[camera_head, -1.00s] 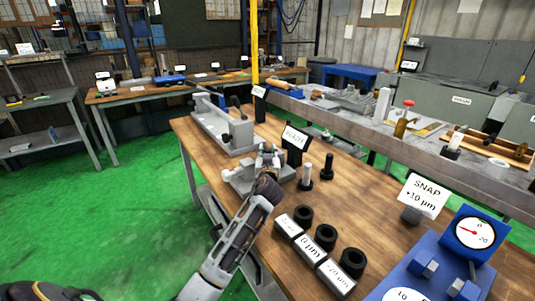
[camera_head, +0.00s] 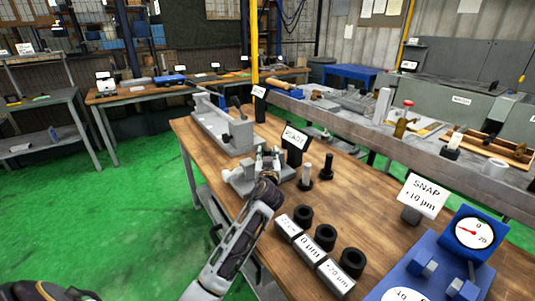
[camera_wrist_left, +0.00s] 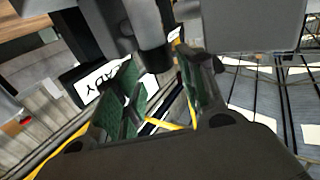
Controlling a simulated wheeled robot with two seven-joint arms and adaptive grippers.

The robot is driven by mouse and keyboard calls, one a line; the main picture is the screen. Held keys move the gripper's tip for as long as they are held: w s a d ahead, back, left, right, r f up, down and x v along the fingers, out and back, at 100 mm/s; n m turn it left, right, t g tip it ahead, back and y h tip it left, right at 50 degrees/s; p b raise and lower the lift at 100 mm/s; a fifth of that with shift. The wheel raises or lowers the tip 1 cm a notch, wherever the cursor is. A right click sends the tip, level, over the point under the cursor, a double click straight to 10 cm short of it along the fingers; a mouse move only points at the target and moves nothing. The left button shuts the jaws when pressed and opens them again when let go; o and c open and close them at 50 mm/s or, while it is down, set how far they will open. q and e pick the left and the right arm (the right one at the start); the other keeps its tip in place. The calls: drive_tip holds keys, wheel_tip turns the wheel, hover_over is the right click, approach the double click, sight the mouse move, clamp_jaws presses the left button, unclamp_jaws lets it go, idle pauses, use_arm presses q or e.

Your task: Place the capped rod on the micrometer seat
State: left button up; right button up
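My left gripper (camera_head: 268,160) is over the grey fixture (camera_head: 240,178) on the wooden bench, beside the READY sign. In the left wrist view its two green-padded fingers (camera_wrist_left: 165,105) stand apart, with background showing between them. A dark cylinder end (camera_wrist_left: 154,55) shows just above the fingers there; I cannot tell what it belongs to. Two rods stand upright to the right of the gripper: a grey one with a dark base (camera_head: 307,172) and a dark one (camera_head: 327,166). I cannot tell which is the capped rod. My right gripper is not in view.
The READY sign (camera_head: 295,140) stands close behind the gripper. A long grey bench device (camera_head: 222,128) lies behind left. Several black rings (camera_head: 325,236) and labelled blocks (camera_head: 309,248) are in front.

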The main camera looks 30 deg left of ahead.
use_arm(q)
drive_tip(key=v, duration=1)
idle(2.3)
